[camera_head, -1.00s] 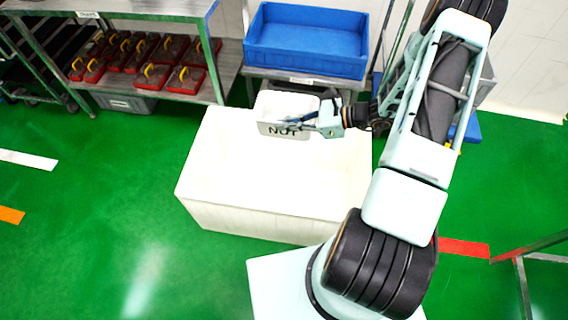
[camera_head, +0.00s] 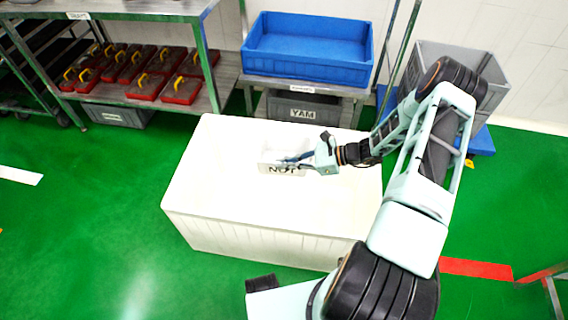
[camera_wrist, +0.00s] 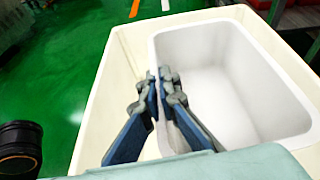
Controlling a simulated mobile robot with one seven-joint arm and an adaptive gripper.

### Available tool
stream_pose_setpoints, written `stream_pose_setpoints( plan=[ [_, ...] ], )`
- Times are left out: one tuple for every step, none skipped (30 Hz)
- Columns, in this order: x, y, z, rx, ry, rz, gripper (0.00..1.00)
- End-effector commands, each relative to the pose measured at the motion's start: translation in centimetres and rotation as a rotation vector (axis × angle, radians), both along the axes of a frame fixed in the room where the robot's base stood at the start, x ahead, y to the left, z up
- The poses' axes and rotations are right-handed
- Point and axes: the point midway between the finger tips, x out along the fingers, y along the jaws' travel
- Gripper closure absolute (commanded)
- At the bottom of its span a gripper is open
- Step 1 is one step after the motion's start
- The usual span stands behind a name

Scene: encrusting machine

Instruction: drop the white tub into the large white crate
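The white tub (camera_head: 270,158), marked NUT, is in my gripper (camera_head: 290,161). In the wrist view, my gripper (camera_wrist: 162,85) has one blue-grey finger on each side of the tub's left wall, closed on it. The open, empty inside of the tub (camera_wrist: 220,85) faces the wrist camera. The large white crate (camera_head: 250,242) stands on the floor, and its pale rim (camera_wrist: 115,60) surrounds much of the tub in the wrist view. The tub is within the crate's outline towards its back. Glare hides whether the tub touches the crate's floor.
A blue bin (camera_head: 305,50) sits on a stand behind the crate, above a grey YAM box (camera_head: 300,108). A metal shelf (camera_head: 213,80) with red, yellow-handled items is at back left. Green floor is clear at left.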

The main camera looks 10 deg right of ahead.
Motion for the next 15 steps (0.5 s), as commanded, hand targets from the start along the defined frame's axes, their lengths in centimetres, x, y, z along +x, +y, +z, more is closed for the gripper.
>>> stream_pose_setpoints(
  plan=[
    [0.0, 0.0, -1.0, 0.001, 0.001, 0.001, 1.0],
    [0.0, 0.0, -1.3, 0.001, 0.001, 0.001, 1.0],
    [0.0, 0.0, -1.8, 0.001, 0.001, 0.0, 1.0],
    [0.0, 0.0, -2.2, 0.001, 0.001, 0.0, 1.0],
    [0.0, 0.0, -2.6, 0.0, 0.001, 0.0, 1.0],
    [0.0, 0.0, -3.1, 0.0, 0.0, 0.0, 1.0],
    [0.0, 0.0, -3.4, 0.0, 0.0, 0.0, 1.0],
    [0.0, 0.0, -3.7, 0.0, 0.001, 0.0, 1.0],
    [0.0, 0.0, -4.1, 0.0, 0.001, 0.0, 1.0],
    [0.0, 0.0, -4.3, 0.0, 0.001, 0.0, 1.0],
    [0.0, 0.0, -4.4, 0.001, 0.001, 0.0, 1.0],
    [0.0, 0.0, -4.6, 0.001, 0.001, 0.0, 1.0],
    [0.0, 0.0, -4.6, 0.001, 0.001, 0.0, 1.0],
    [0.0, 0.0, -4.7, 0.001, 0.001, 0.0, 1.0],
    [0.0, 0.0, -4.6, 0.001, 0.001, 0.0, 1.0]
  ],
)
